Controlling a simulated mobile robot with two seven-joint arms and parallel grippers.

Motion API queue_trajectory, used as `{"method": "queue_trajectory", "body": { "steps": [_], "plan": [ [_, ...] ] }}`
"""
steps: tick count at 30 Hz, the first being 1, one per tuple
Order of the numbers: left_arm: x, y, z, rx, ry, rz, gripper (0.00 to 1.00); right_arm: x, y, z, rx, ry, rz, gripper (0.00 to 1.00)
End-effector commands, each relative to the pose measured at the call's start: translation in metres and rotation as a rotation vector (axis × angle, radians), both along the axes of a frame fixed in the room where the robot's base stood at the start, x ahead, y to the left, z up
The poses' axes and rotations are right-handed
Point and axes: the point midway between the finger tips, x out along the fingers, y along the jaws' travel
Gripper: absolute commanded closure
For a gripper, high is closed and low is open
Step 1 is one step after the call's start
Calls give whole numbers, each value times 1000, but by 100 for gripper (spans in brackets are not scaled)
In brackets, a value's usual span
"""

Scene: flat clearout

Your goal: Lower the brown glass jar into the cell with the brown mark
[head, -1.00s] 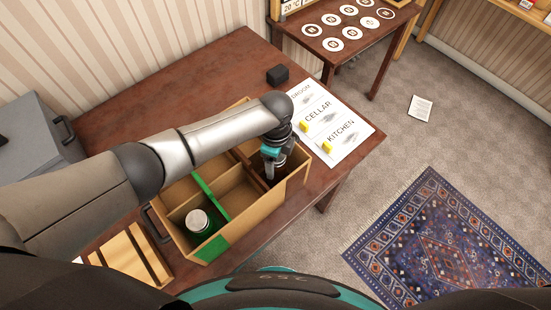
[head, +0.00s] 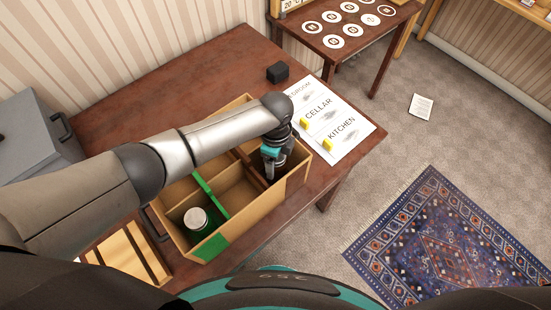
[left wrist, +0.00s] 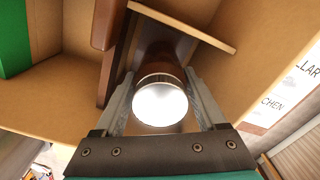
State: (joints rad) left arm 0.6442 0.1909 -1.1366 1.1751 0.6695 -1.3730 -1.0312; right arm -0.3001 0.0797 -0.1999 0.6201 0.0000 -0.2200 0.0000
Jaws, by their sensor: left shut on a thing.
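The brown glass jar (left wrist: 158,60) has a pale metal lid and stands between the fingers of my left gripper (left wrist: 157,98) in the left wrist view. The gripper is shut on it. In the head view my left gripper (head: 270,172) points down into the right end of the divided crate (head: 262,213). A brown strip (left wrist: 109,40) runs beside the jar in the wrist view, on top of a crate wall. The jar is inside the cell's outline, between the crate walls; whether its base touches the floor is hidden. My right gripper is not in view.
A green jar with a pale lid (head: 196,218) stands in the crate's green-marked cell. A white sheet with labels (head: 340,135) and yellow blocks lies right of the crate. A black block (head: 277,72) sits behind. A slatted wooden piece (head: 128,256) lies at front left.

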Motion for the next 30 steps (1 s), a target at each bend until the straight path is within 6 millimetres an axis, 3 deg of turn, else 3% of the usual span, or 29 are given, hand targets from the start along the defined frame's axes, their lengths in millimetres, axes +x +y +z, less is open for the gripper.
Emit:
{"method": "queue_trajectory", "body": {
  "steps": [26,27,30],
  "plan": [
    [0,-1,-10,-1,-1,-1,100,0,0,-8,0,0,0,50],
    [0,-1,-10,-1,-1,-1,26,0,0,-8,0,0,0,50],
    [0,0,-10,-1,-1,0,14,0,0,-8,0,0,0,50]
  ]
}}
